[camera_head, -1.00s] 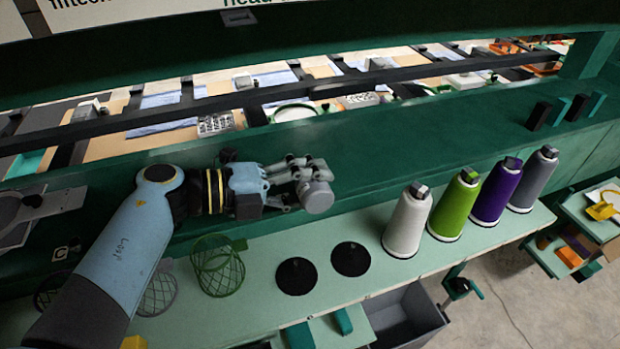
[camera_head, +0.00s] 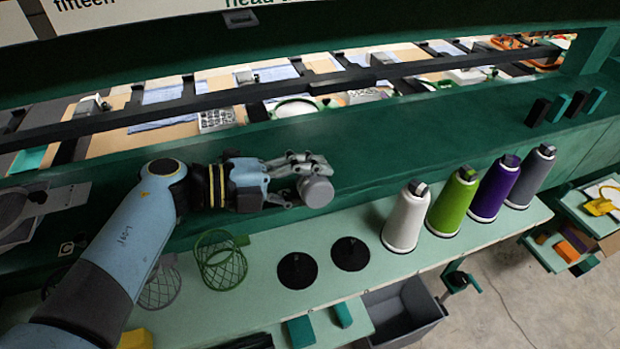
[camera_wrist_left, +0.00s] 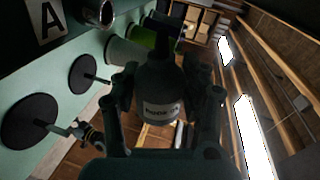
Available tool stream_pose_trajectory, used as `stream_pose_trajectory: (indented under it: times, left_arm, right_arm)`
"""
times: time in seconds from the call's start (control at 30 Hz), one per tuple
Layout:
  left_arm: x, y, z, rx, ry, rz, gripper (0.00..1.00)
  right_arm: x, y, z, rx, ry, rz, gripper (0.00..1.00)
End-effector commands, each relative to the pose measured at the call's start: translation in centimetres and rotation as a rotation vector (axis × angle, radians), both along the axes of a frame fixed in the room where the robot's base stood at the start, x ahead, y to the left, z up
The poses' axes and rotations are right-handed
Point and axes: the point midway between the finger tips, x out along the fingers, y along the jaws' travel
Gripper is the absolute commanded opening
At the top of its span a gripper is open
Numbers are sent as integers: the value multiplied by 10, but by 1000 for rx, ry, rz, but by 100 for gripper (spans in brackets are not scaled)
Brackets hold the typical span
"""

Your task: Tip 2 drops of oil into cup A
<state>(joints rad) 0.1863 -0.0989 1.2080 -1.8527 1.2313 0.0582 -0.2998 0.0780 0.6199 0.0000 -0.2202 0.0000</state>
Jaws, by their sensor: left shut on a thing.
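My left gripper (camera_head: 306,178) is shut on a grey oil bottle (camera_head: 316,191), held in front of the green wall ledge and above the pale bench. In the left wrist view the dark bottle (camera_wrist_left: 160,92) sits between the fingers, with a pale label whose print is too small to read surely. A shiny metal cup (camera_wrist_left: 101,13) shows at the top of the left wrist view, beside a plate marked A (camera_wrist_left: 45,18), apart from the bottle. I cannot make out this cup in the head view. No drop is visible. My right gripper is not in view.
White (camera_head: 405,220), green (camera_head: 453,205), purple (camera_head: 494,190) and grey (camera_head: 531,178) thread cones stand on the bench, right of two black discs (camera_head: 297,271) (camera_head: 350,254). A green wire basket (camera_head: 220,262) stands left. A grey bin (camera_head: 402,312) is below.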

Motion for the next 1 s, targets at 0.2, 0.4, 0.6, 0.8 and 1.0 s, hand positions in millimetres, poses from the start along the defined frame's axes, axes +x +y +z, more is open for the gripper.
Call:
stream_pose_trajectory:
  times: [0.2, 0.4, 0.6, 0.8, 1.0]
  left_arm:
    - [0, 0, 0, -1, 0, 0, 11]
    - [0, -1, -2, 18, -62, 0, 11]
    - [0, 0, -7, 118, -371, 2, 11]
    - [1, 0, -2, 139, -433, 0, 11]
    - [1, 0, 2, 161, -503, 1, 11]
  right_arm:
    - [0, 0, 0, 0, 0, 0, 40]
    - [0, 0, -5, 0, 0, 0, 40]
    - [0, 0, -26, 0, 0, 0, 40]
    - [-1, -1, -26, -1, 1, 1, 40]
    - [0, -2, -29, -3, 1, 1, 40]
